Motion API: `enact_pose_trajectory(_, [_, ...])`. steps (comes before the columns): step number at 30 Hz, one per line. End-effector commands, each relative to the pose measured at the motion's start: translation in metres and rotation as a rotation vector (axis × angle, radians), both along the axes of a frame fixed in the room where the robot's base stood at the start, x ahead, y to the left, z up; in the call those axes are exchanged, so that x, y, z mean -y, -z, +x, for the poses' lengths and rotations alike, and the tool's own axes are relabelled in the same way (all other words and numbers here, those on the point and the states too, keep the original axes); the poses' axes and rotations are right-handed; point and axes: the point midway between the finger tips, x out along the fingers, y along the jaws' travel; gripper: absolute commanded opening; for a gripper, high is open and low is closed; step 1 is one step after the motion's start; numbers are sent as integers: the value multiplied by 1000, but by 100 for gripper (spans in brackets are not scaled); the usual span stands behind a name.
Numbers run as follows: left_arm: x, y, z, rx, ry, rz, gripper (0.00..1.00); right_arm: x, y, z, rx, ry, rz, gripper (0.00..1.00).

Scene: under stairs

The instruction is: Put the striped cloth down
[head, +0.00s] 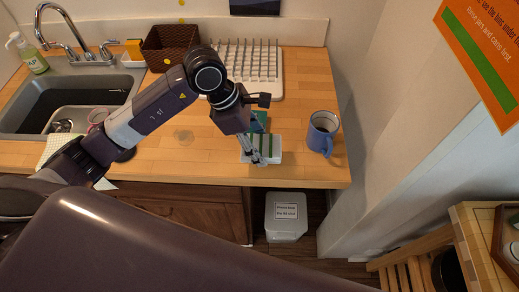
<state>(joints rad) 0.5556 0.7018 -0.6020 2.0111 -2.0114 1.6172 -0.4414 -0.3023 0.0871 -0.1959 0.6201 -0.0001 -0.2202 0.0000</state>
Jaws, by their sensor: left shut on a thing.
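The striped cloth (272,148), white with green stripes, shows at the front part of the wooden counter (190,160). My left gripper (258,160) is over the cloth, its fingers pointing down, and is shut on it near the cloth's front edge. The gripper and wrist hide part of the cloth. I cannot tell whether the cloth touches the counter or hangs just above it. My right gripper is not in view.
A blue mug (322,133) stands close right of the cloth. A teal item (260,121) lies behind it, partly hidden. A white drying rack (255,68), brown basket (168,45) and sink (70,95) are farther back and left. A lidded bin (286,215) stands below the counter.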

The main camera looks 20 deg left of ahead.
Motion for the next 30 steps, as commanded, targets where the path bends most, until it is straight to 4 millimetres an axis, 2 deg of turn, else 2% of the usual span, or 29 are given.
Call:
enact_pose_trajectory(4, [0, 11, -1, -2, 0, -1, 34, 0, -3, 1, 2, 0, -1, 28])
enact_pose_trajectory(10, [1, 38, -1, -4, 1, -2, 34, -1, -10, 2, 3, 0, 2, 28])
enact_pose_trajectory(20, [0, 43, 0, 0, 1, 0, 34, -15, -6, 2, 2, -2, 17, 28])
enact_pose_trajectory(25, [0, 47, 0, 0, 1, 0, 34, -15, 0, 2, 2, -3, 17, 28])
enact_pose_trajectory(26, [0, 46, 0, 0, 1, 0, 56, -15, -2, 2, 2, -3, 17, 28])
enact_pose_trajectory(30, [0, 46, -1, -1, 0, 1, 71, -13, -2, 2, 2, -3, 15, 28])
